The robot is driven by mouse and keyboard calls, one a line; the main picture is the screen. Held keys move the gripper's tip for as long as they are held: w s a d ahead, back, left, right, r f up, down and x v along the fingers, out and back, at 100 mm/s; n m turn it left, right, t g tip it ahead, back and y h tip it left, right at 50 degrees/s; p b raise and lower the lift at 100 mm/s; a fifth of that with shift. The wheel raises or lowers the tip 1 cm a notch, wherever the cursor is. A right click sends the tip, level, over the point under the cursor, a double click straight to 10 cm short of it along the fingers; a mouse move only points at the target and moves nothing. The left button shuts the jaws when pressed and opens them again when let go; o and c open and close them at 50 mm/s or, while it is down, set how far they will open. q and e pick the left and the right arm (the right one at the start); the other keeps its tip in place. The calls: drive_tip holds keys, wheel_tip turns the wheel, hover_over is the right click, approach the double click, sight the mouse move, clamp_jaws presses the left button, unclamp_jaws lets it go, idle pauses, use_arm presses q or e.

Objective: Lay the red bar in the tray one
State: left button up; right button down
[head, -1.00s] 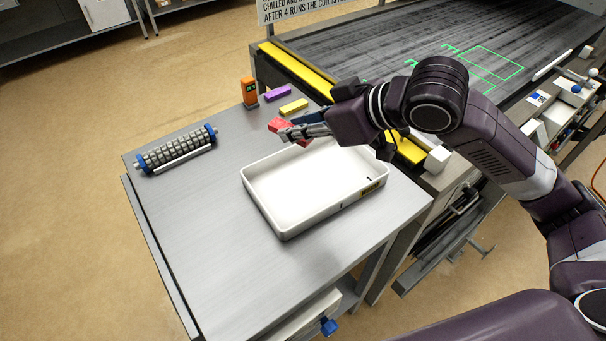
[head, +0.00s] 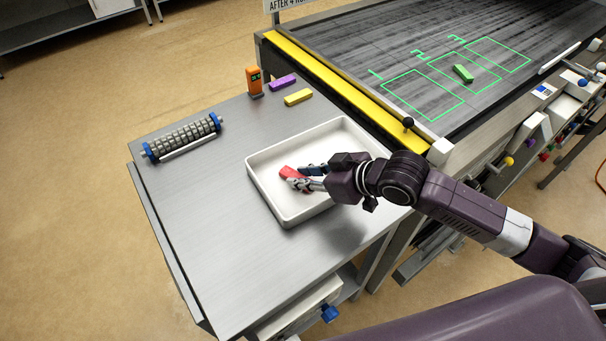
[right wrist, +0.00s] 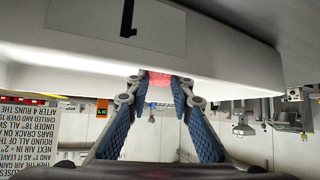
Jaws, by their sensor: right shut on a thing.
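The red bar (head: 289,173) shows over the inside of the white tray (head: 263,193) in the head view, toward its left part. My right gripper (head: 297,180) is shut on the bar and reaches in over the tray's right side. In the right wrist view, the bar (right wrist: 160,78) sits between the two fingertips, beside the edge of the pale tray wall (right wrist: 215,60). I cannot tell whether the bar touches the tray floor. My left gripper is not in view.
A yellow bar (head: 298,97), a purple bar (head: 283,83) and an orange device (head: 254,81) stand behind the tray. A roller (head: 182,138) lies at the left. The steel table (head: 205,215) is clear in front.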

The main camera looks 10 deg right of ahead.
drive_tip(key=shift+s, duration=0.1)
drive_tip(key=shift+f, duration=0.1)
drive_tip(key=c, duration=1.7)
unclamp_jaws()
drive_tip(key=shift+r, duration=0.2)
drive_tip(key=b+v, duration=0.1)
drive_tip(key=v, duration=0.9)
drive_tip(key=shift+f+b, duration=0.1)
drive_tip(key=shift+b, duration=0.3)
drive_tip(key=shift+v, duration=1)
drive_tip(key=shift+a, duration=0.1)
